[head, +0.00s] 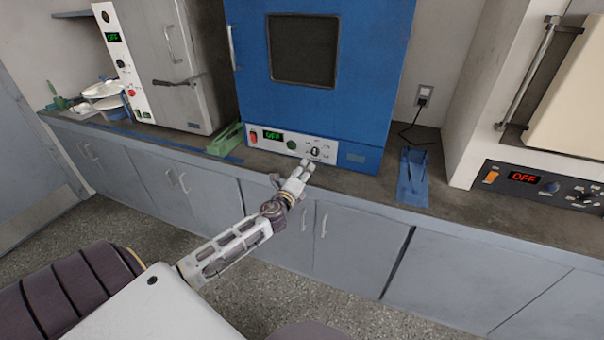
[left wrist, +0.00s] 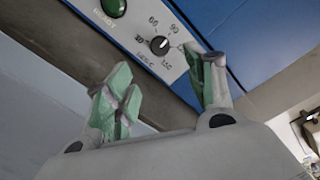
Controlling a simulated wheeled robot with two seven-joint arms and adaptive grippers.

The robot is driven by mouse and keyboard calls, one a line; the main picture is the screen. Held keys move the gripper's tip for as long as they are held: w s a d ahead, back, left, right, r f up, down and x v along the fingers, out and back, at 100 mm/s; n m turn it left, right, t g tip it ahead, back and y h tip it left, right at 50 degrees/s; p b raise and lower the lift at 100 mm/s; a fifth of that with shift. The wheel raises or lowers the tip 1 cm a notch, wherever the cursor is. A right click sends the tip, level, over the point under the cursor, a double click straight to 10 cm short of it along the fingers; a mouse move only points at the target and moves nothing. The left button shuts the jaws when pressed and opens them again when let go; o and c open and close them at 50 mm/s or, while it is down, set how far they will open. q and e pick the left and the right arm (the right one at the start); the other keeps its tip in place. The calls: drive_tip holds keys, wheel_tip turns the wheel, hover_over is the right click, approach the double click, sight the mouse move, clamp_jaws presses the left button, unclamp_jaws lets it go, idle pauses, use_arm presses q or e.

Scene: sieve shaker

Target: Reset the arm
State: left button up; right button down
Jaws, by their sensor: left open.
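My left arm reaches from the lower left of the head view toward the blue oven (head: 380,60). My left gripper (head: 307,164) is in front of the oven's control panel, close to its black knob (head: 315,151). In the left wrist view the gripper (left wrist: 165,95) is open, with green-padded fingers apart and nothing between them. The black dial (left wrist: 159,45) shows beyond the fingers, and the gripper does not appear closed on it. My right gripper is not in view.
The counter (head: 350,181) runs across the scene above grey cabinets (head: 345,240). A grey oven (head: 185,65) stands at left and another appliance (head: 540,185) at right. A green object (head: 226,139) and a blue object (head: 413,180) flank the blue oven. The floor in front is clear.

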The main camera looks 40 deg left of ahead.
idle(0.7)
